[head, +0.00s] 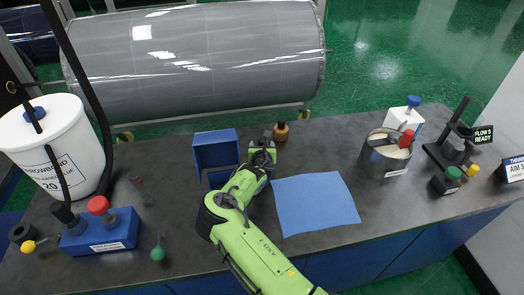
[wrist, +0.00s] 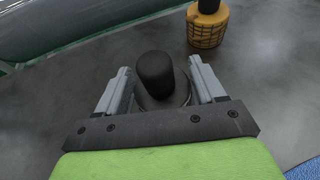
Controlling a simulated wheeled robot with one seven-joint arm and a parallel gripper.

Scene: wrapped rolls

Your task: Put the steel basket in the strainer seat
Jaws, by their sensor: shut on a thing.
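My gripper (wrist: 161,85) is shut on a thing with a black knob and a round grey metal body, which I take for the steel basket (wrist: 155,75). Its lower part is hidden by the knob and my gripper. In the head view my gripper (head: 262,150) is over the bench, right of a blue open box, and hides the basket. A yellow mesh basket with a black top (wrist: 207,27) stands apart, ahead and right of my gripper; it also shows in the head view (head: 281,131). I cannot tell for sure which thing is the strainer seat.
The blue box (head: 216,150) and a blue mat (head: 315,203) flank my arm. A metal pot (head: 372,158), a black stand (head: 444,158) and a small display (head: 483,135) are right. A white bucket (head: 60,150) and blue block (head: 98,235) are left. A grey roll lies behind.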

